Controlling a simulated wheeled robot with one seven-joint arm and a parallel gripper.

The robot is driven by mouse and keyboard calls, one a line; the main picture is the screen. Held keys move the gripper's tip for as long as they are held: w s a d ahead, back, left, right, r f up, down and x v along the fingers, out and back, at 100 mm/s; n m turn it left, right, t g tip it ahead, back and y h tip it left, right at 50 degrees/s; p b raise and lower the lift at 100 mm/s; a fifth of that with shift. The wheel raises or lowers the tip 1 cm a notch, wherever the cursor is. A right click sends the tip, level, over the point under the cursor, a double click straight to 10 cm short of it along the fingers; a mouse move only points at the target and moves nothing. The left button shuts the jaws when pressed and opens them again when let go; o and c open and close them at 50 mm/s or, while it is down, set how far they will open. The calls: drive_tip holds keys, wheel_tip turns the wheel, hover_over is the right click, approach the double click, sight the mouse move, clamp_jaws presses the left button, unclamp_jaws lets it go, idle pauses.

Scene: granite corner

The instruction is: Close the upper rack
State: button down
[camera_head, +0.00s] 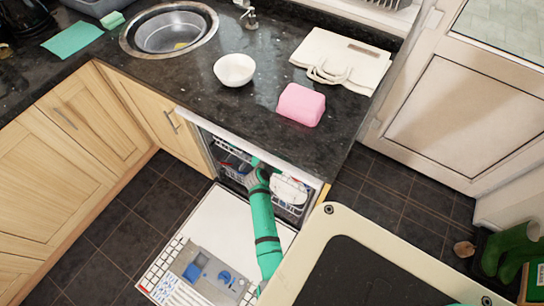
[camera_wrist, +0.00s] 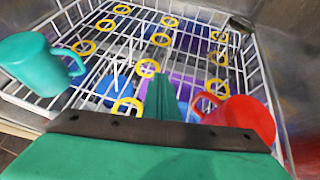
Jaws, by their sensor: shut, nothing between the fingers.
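The upper rack (camera_wrist: 180,9) is a white wire rack with several yellow rings, and it fills most of the wrist view. A teal mug (camera_wrist: 36,64) stands at its left and a red mug (camera_wrist: 243,114) at its right. My gripper (camera_wrist: 166,92) is shut and empty, with its green fingers over the near middle of the rack. I cannot tell whether the fingers touch the wires. In the head view, my green arm reaches into the open dishwasher, and white rack wires (camera_head: 235,152) show left of my gripper (camera_head: 258,163). My arm hides part of the racks.
The dishwasher door (camera_head: 217,222) lies folded down under my arm. Blue and purple items show below the rack in the wrist view.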

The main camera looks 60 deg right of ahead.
drive_tip(key=shift+d+r, duration=0.15)
drive_tip(key=shift+d, duration=0.15)
drive_tip(key=shift+a, duration=0.1)
drive_tip(key=shift+a, duration=0.3)
drive_tip(key=f+v, duration=0.1)
drive_tip(key=v, duration=1.2)
drive_tip(key=shift+s+a, duration=0.25)
drive_tip(key=shift+a, duration=0.3)
